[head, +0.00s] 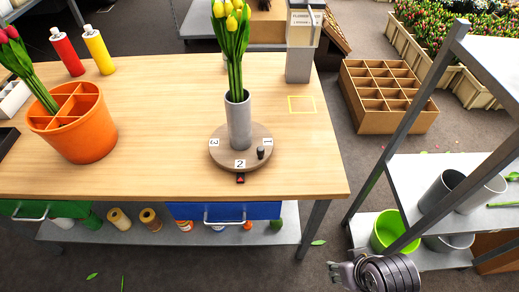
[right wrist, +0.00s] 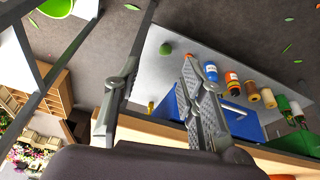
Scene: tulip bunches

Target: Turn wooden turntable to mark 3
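The round wooden turntable (head: 222,158) sits near the front edge of the wooden table. Labels 1, 2 and 3 lie on its top: 2 at the front, 1 at the right, 3 at the left. A small red and black pointer (head: 240,178) is on the table just in front of label 2. A short dark knob (head: 261,153) stands on the turntable near label 1. A grey vase (head: 238,120) with yellow tulips stands on it. My right gripper (head: 343,275) is low, right of the table and apart from it. Its fingers are spread and empty in the right wrist view (right wrist: 160,92). My left gripper is out of view.
An orange divided pot (head: 75,140) with red tulips stands left on the table. Red and yellow bottles stand behind it. A grey shelf (head: 420,175) with buckets is at the right. A blue drawer (head: 225,211) is below the turntable. Table space left of the turntable is clear.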

